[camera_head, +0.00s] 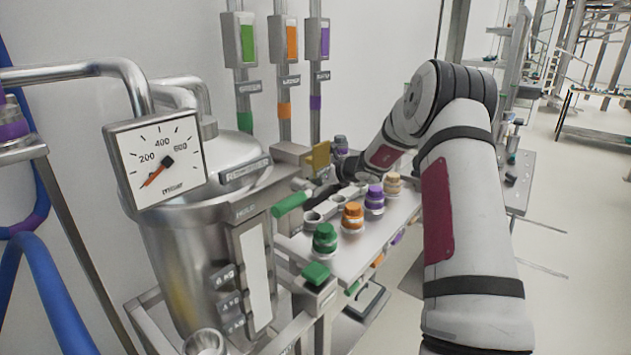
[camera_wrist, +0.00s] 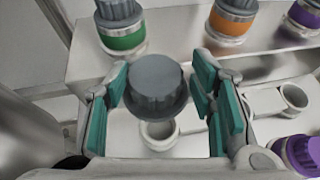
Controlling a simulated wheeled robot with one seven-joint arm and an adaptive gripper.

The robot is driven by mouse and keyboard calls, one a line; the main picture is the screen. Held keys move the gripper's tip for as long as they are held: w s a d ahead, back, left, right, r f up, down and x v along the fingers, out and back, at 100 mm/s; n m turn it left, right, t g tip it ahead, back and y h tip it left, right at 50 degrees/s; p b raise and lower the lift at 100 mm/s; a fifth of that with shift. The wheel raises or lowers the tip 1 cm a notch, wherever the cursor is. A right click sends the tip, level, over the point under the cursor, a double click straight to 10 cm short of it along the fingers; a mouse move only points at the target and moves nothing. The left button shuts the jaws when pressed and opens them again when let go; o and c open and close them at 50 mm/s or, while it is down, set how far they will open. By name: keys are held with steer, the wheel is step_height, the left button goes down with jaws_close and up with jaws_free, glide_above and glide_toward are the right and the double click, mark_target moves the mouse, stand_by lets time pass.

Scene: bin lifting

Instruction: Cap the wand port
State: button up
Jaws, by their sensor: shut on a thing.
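In the wrist view, a grey ribbed cap (camera_wrist: 157,88) sits between the teal pads of my gripper (camera_wrist: 160,92), which is shut on it. A white open ring (camera_wrist: 158,134) shows just below the cap in the picture; I cannot tell the height between them. In the head view, my gripper (camera_head: 322,194) is small and partly hidden near a row of pale rings (camera_head: 313,221), beside the steel vessel (camera_head: 186,240). The held cap cannot be made out there. No label marks which opening is the wand port.
Green (camera_head: 325,238), orange (camera_head: 352,216), purple (camera_head: 375,199) and tan (camera_head: 392,184) capped pieces stand on a pale shelf (camera_head: 352,262). A gauge (camera_head: 157,158) is on the left. Upright pipes with coloured labels (camera_head: 247,45) stand behind. Open floor lies to the right.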

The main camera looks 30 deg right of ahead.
steer(key=shift+r+p, duration=0.35)
steer(key=shift+r, duration=0.55)
steer(key=shift+c, duration=0.2)
steer(key=shift+r, duration=0.15)
jaws_close()
steer(key=shift+r+p, duration=0.65)
steer(key=shift+r, duration=0.6)
